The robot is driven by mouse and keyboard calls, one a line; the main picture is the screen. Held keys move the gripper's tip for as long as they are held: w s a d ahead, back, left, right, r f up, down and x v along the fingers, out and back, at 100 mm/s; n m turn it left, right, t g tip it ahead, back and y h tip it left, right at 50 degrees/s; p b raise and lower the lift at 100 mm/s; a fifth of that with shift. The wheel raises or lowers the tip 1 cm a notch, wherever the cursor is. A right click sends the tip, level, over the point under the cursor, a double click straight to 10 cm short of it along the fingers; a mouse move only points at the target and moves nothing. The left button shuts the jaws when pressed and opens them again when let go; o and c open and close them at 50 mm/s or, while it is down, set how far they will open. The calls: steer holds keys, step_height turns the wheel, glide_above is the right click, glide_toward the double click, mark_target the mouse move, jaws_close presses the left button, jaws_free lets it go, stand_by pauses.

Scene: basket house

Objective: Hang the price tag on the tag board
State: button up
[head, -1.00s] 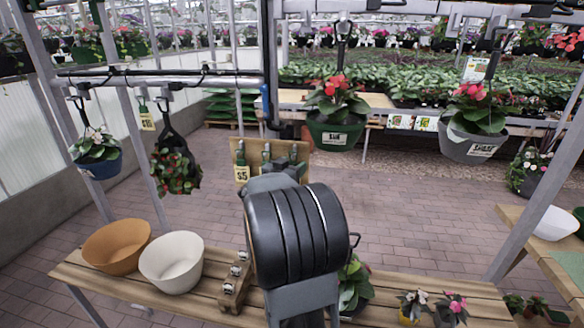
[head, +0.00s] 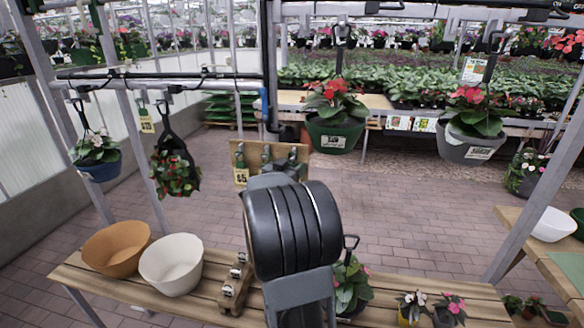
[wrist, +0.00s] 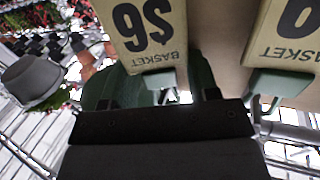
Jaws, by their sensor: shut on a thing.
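The tag board (head: 297,151) is a small upright wooden panel with green clips, beyond my arm in the head view. A yellow price tag (head: 241,177) hangs at its left side. In the wrist view a yellow "$6 BASKET" tag (wrist: 145,30) shows upside down, with a green clip (wrist: 158,82) at its edge. My gripper (wrist: 160,105) is shut on this tag's clip, close in front of the tan board face. A second "BASKET" tag (wrist: 288,35) with its own green clip is beside it. My arm hides the gripper in the head view; whether the held clip touches the board is unclear.
A slatted bench (head: 205,306) holds an orange bowl (head: 116,248), a white bowl (head: 171,264) and small plants. Hanging baskets flank the board, including a green pot (head: 335,134) and a grey pot (head: 470,143). A metal post (head: 269,65) stands close by.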

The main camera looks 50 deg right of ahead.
steer(key=shift+f, duration=0.15)
steer(key=shift+f, duration=0.35)
stand_by(0.5)
steer(key=o, duration=0.8)
steer(key=shift+s, duration=0.15)
steer(key=shift+a+r, duration=0.1)
steer(key=shift+a, duration=0.1)
steer(key=b+v, duration=0.1)
steer(key=v, duration=1.2)
steer(key=shift+s+a, duration=0.15)
steer(key=shift+a, duration=0.05)
